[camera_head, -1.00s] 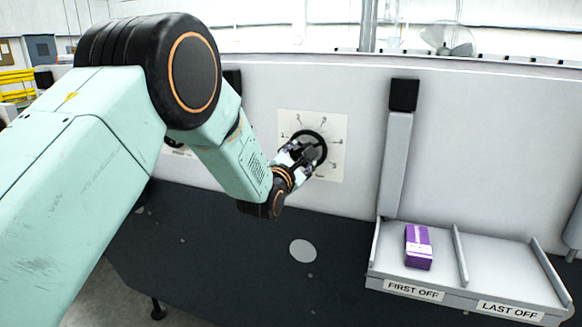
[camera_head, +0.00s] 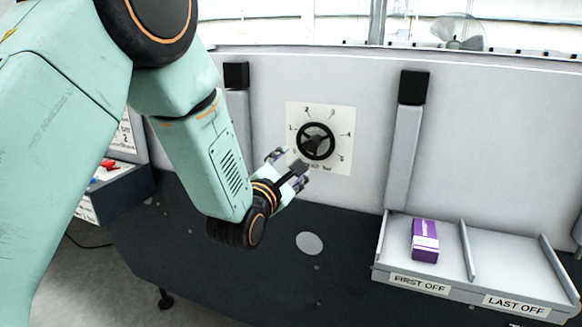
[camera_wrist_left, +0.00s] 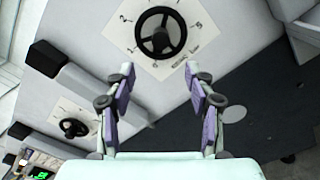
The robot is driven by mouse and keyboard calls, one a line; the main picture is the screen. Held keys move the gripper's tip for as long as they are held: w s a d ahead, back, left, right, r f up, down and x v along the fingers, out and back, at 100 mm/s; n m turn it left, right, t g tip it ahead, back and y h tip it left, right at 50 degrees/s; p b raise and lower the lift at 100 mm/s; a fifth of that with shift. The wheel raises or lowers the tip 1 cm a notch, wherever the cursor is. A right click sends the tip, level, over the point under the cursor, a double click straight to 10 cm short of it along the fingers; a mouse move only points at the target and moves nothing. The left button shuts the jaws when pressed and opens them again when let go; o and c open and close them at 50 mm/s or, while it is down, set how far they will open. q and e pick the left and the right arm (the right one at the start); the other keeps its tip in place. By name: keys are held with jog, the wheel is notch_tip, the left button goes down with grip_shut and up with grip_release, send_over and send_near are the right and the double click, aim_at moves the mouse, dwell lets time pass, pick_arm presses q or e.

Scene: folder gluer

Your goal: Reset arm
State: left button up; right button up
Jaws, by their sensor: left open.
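My left gripper (camera_head: 288,168) is open and empty, just below and left of a black handwheel (camera_head: 316,141) on the pale machine panel. The handwheel sits on a white dial plate (camera_head: 342,113) with numbers around it. In the left wrist view the handwheel (camera_wrist_left: 160,34) is ahead of the open fingers (camera_wrist_left: 160,88), and they are apart from it. My right gripper is not in any view.
A purple box (camera_head: 425,241) lies in the "FIRST OFF" side of a grey two-part tray (camera_head: 470,250) at right; the "LAST OFF" side is empty. Grey posts (camera_head: 403,150) stick out from the panel. A second handwheel (camera_wrist_left: 73,127) shows in the left wrist view.

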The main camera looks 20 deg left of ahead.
pick_arm(q)
jog(key=shift+w, duration=0.1)
jog(key=s+f+m+g+b, duration=0.1)
jog(key=s+f+m+g, duration=0.2)
jog(key=s+f+m, duration=0.35)
jog(key=s+f+m+g+b, duration=0.1)
jog(key=s+f+m+g, duration=0.25)
jog(key=f+m, duration=0.65)
jog(key=s+f+m+g+b, duration=0.1)
jog(key=s+f+m+g, duration=0.35)
jog(key=f, duration=0.65)
jog(key=s+f+m+g+b, duration=0.1)
jog(key=s+f+g, duration=0.1)
jog(key=s+f, duration=0.4)
jog(key=s+f+m+g+b, duration=0.2)
jog(key=s+f, duration=0.4)
jog(key=s, duration=0.8)
jog(key=s+f+m+g+b, duration=0.2)
jog(key=s+f, duration=0.4)
jog(key=s, duration=0.4)
jog(key=shift+s+a+f+g+y, duration=0.2)
jog(key=shift+s+g+y, duration=0.1)
jog(key=shift+g, duration=0.2)
jog(key=shift+c, duration=0.4)
